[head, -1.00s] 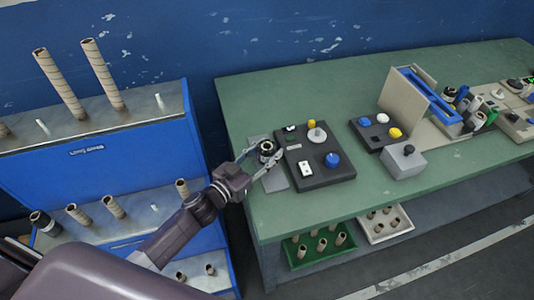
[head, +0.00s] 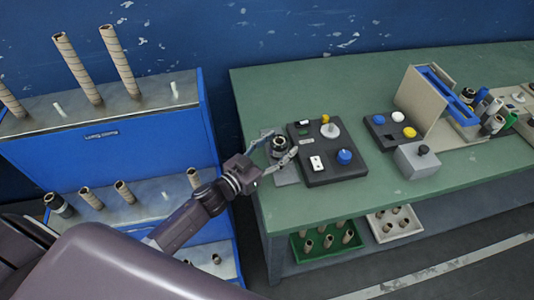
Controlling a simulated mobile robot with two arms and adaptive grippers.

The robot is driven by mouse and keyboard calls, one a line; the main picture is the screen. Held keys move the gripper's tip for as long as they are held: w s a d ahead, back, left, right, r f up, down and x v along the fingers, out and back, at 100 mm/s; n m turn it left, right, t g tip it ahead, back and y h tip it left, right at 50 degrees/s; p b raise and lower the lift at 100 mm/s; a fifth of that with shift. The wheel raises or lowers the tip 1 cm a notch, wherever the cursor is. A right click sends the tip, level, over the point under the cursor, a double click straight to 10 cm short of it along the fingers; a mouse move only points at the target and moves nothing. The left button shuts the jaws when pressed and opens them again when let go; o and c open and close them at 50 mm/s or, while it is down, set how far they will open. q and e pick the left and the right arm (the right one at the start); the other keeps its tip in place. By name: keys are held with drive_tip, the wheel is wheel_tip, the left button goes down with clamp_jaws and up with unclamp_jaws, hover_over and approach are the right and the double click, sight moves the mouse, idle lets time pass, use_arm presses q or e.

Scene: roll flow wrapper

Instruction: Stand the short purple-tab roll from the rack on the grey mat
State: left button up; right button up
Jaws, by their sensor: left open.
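A short dark roll (head: 279,145) with a pale hollow core stands upright on the grey mat (head: 286,177) at the left end of the green table. I cannot make out its tab colour. My left gripper (head: 271,150) is open, with its fingers spread on either side of the roll; I cannot tell whether they touch it. The blue rack (head: 110,150) on the left holds tall tubes on top and several shorter ones on its lower shelf, with a dark roll (head: 58,205) at that shelf's left end. My right gripper is not in view.
A black panel (head: 335,168) with knobs lies just right of the mat. A grey box (head: 415,162) and a beige machine (head: 425,100) stand farther right. Green (head: 300,247) and white (head: 378,235) trays of tubes sit under the table. The table's front strip is clear.

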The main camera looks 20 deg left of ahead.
use_arm(q)
drive_tip(key=b+v, duration=0.1)
drive_tip(key=v, duration=0.9)
drive_tip(key=shift+s+f, duration=0.1)
drive_tip(key=shift+v, duration=0.8)
